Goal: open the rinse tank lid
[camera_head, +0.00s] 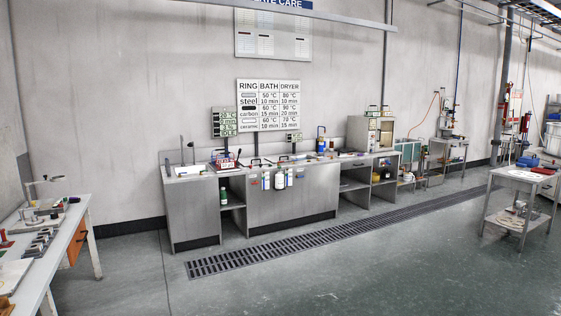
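A long stainless steel wash bench (292,205) stands against the back wall, some way off across the floor. Its top holds a sink-like basin (188,171) at the left end. Dark handles show along the bench top, one near the middle (256,162). I cannot tell at this distance which part is the rinse tank lid, or whether it is open or shut. Neither of my grippers is in view.
A floor drain grating (300,242) runs in front of the bench. A white worktable (85,215) stands at the left, and a steel trolley (492,221) at the right. The floor between (350,275) is clear. A temperature chart (268,105) hangs above the bench.

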